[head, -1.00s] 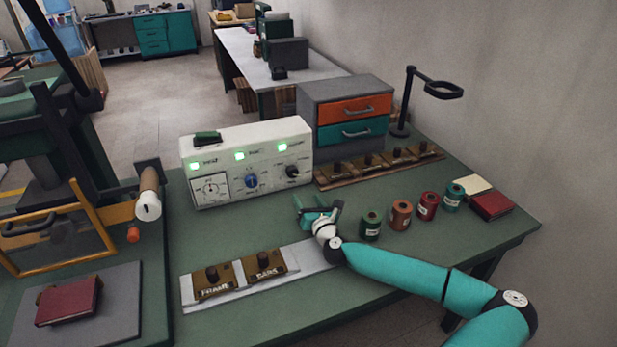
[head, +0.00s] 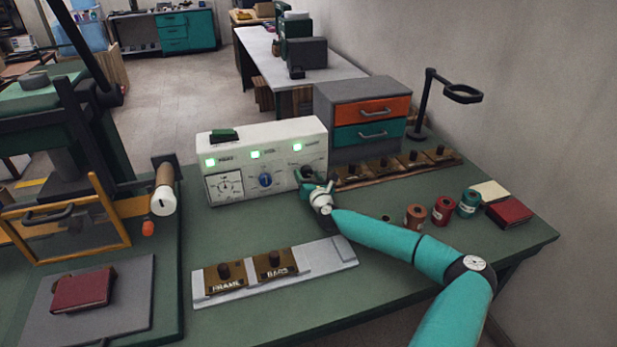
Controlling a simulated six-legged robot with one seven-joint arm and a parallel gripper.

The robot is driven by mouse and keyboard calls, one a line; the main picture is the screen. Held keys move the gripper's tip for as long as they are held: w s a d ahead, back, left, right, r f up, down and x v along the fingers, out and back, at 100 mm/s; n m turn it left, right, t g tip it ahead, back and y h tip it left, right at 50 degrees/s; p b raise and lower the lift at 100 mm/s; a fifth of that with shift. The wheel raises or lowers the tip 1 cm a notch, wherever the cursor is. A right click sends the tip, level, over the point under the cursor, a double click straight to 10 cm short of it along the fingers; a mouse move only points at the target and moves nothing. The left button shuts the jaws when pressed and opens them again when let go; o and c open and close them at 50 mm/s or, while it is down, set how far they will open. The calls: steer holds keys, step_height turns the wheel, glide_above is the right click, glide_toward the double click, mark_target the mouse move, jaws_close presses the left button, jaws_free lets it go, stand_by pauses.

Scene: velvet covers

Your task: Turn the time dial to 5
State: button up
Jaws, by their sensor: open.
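A white control box (head: 245,150) stands at the back of the green workbench. Its front has a round white gauge (head: 225,187) at left, a blue knob (head: 265,180) in the middle and a black knob (head: 307,171) at right. The labels are too small to read, so I cannot tell which knob is the time dial or its setting. My gripper (head: 309,184) is open at the right end of the box front, right at the black knob. It partly hides that knob, and I cannot tell whether it touches it.
Three green lights glow on the box. A grey drawer unit (head: 335,101) stands behind it at right, with a row of brown stamps in front. Thread spools (head: 443,210) stand to the right of my arm. A metal rail (head: 335,262) with FRAME and BARS stamps lies in front.

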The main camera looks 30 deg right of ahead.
steer(key=shift+w+d, duration=0.1)
steer(key=c, duration=1)
